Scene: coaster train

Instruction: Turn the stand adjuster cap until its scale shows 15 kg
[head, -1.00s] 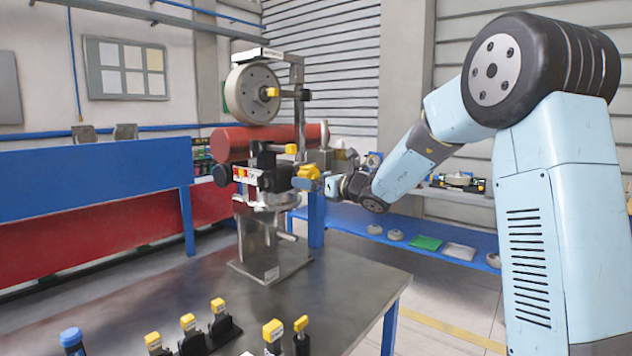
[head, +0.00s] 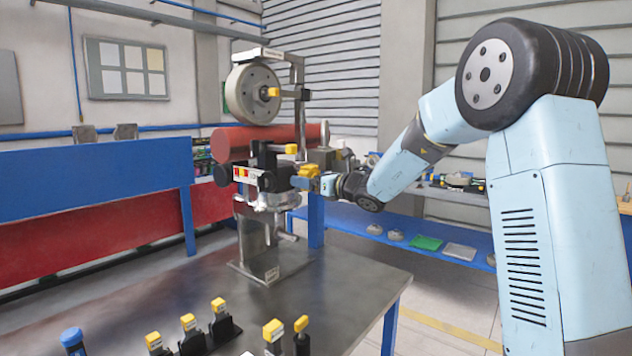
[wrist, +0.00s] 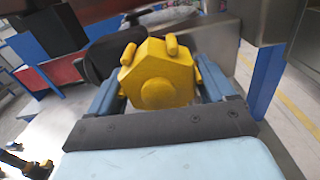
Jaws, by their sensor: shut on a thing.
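The stand adjuster cap (wrist: 158,75) is a yellow, many-sided knob with a round boss and small pegs. It fills the middle of the wrist view. In the head view the cap (head: 308,171) is small and partly covered, on the right side of the stand's mechanism. My gripper (wrist: 160,84) is shut on the cap, with a blue finger on each side of it. In the head view my gripper (head: 305,184) reaches the cap from the right. A small red, yellow and white strip (head: 245,177) sits on the mechanism; its markings are too small to read, and I cannot tell whether it is the scale.
The metal stand (head: 256,235) rises from a dark table (head: 190,285). A red roll (head: 232,143) lies across it behind the mechanism. Several black holders with yellow tops (head: 222,320) line the table's front. A blue shelf (head: 400,238) with small items is behind my arm.

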